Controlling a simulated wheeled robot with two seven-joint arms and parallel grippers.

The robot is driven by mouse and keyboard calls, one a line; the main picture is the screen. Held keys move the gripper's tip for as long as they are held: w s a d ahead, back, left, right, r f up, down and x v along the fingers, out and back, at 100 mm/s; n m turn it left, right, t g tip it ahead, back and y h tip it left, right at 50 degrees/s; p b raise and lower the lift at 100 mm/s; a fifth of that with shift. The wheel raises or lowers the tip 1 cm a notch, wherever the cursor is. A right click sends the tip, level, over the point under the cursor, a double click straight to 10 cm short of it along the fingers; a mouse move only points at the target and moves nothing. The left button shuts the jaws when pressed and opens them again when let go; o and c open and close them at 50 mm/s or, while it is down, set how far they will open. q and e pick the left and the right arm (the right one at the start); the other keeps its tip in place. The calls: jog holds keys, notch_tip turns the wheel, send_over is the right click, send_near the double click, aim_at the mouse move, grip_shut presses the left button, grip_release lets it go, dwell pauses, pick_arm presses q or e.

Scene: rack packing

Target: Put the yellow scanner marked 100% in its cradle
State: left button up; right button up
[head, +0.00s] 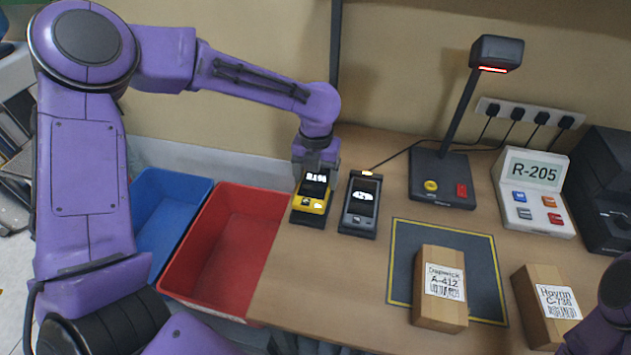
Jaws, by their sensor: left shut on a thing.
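The yellow scanner (312,205) is at the back left of the table, with its dark screen facing up. White characters show on the screen, but the gripper partly covers them and I cannot read them surely. My left gripper (315,168) is shut on the scanner's upper end from above. A black cradle (307,219) shows under the scanner's lower end; I cannot tell whether the scanner is fully seated in it. My right gripper is out of view; only part of my right arm shows at the lower right.
A dark scanner (361,203) reading 42% stands close on the right, with an orange light above it. A red bin (178,277) and a blue bin (150,180) are left. A lamp-like stand (441,165), a mat (402,262) and two boxes (440,312) (540,320) are right.

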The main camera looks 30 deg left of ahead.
aim_at(316, 186)
pick_arm(q)
jog(key=shift+w+a+f, duration=0.4)
jog(key=shift+w+f, duration=0.2)
jog(key=shift+f, duration=0.25)
jog(key=shift+w+a+f+p, duration=0.1)
jog(key=shift+w+f+p, duration=0.05)
jog(key=shift+f, duration=0.8)
jog(key=shift+w+f+p, duration=0.15)
jog(key=shift+f, duration=0.8)
jog(key=shift+f, duration=0.15)
jog(key=o, duration=1.2)
jog(key=shift+c, duration=0.2)
notch_tip(316, 186, up, 12)
jog(key=shift+r+b, duration=0.15)
jog(key=shift+b, duration=0.35)
